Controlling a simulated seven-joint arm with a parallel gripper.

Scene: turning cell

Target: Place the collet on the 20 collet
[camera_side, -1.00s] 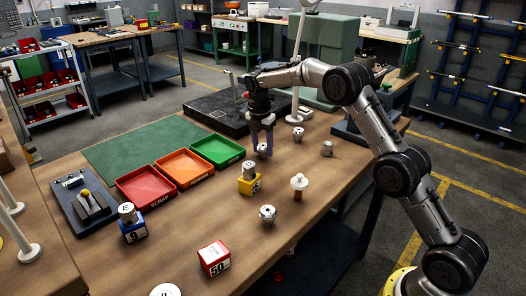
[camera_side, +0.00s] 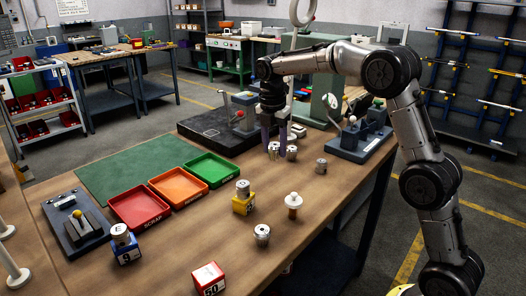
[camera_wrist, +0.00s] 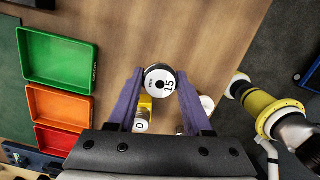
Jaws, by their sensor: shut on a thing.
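My gripper (camera_wrist: 160,80) is shut on a round collet (camera_wrist: 159,83) whose white end face reads 15, with a dark rim. In the side view my gripper (camera_side: 274,147) points down with its purple fingers around the small metal collet (camera_side: 274,153). Another metal collet (camera_side: 291,153) stands close to its right, and a further one (camera_side: 321,165) stands farther right. More collets stand nearer the front: one (camera_side: 262,235) on the bare wood, one marked D (camera_wrist: 142,124) on a yellow block (camera_side: 244,205). I cannot read a 20 on any collet.
Red (camera_side: 139,207), orange (camera_side: 179,187) and green (camera_side: 210,170) trays lie at the left. A white-topped peg (camera_side: 293,205), a red block (camera_side: 208,279) and a blue block (camera_side: 127,254) stand in front. A dark fixture (camera_side: 361,138) is at the right.

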